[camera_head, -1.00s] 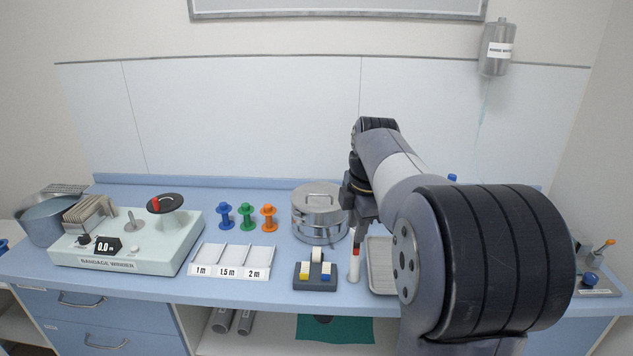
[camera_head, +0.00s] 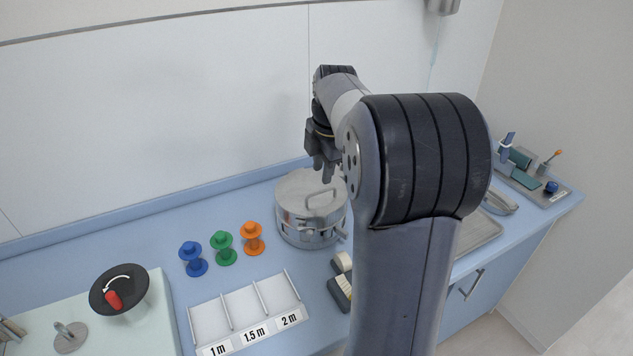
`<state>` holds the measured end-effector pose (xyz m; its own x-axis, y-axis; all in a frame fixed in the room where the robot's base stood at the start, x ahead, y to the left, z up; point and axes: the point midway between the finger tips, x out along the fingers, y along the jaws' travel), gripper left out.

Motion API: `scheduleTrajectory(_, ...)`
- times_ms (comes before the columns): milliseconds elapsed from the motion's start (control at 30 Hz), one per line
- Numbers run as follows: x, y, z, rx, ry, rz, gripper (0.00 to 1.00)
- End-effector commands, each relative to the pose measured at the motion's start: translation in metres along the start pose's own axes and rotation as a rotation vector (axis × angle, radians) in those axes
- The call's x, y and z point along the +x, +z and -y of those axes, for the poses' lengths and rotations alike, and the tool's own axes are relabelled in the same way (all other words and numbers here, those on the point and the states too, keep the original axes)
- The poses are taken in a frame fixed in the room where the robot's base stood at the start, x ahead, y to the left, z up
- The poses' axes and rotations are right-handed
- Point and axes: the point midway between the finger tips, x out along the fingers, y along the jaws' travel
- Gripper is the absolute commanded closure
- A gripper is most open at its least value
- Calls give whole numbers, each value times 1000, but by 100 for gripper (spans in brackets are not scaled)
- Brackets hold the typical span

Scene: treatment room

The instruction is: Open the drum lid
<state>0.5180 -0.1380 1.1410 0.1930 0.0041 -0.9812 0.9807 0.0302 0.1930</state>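The drum (camera_head: 308,232) is a round metal container standing on the blue counter. Its metal lid (camera_head: 296,191) is on top, with a raised handle (camera_head: 321,203) across it. My gripper (camera_head: 323,174) is above the back right part of the lid, fingers pointing down. The fingers look slightly apart with nothing seen between them. It appears apart from the handle, though the height gap is hard to judge. My arm hides the area right of the drum.
Blue (camera_head: 193,259), green (camera_head: 223,248) and orange (camera_head: 252,239) spools stand left of the drum. A labelled three-slot tray (camera_head: 247,312) and the winder (camera_head: 120,320) are in front and left. A metal tray (camera_head: 478,236) is partly behind my arm. A small tray (camera_head: 533,183) holds items at the right.

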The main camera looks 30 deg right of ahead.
Motion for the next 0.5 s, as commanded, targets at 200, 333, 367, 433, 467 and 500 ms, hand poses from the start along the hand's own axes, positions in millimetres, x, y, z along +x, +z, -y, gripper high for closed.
scheduleTrajectory(200, 41, 0, 1, 0, -3, -1, 70)
scheduleTrajectory(333, 56, 0, 0, 0, -2, -1, 70)
scheduleTrajectory(367, 59, 0, 0, 0, -2, -1, 70)
scheduleTrajectory(433, 63, 0, 0, 0, -1, -1, 70)
scheduleTrajectory(467, 64, 0, 0, 0, -1, -1, 70)
scheduleTrajectory(500, 65, 0, 0, 0, -1, -1, 70)
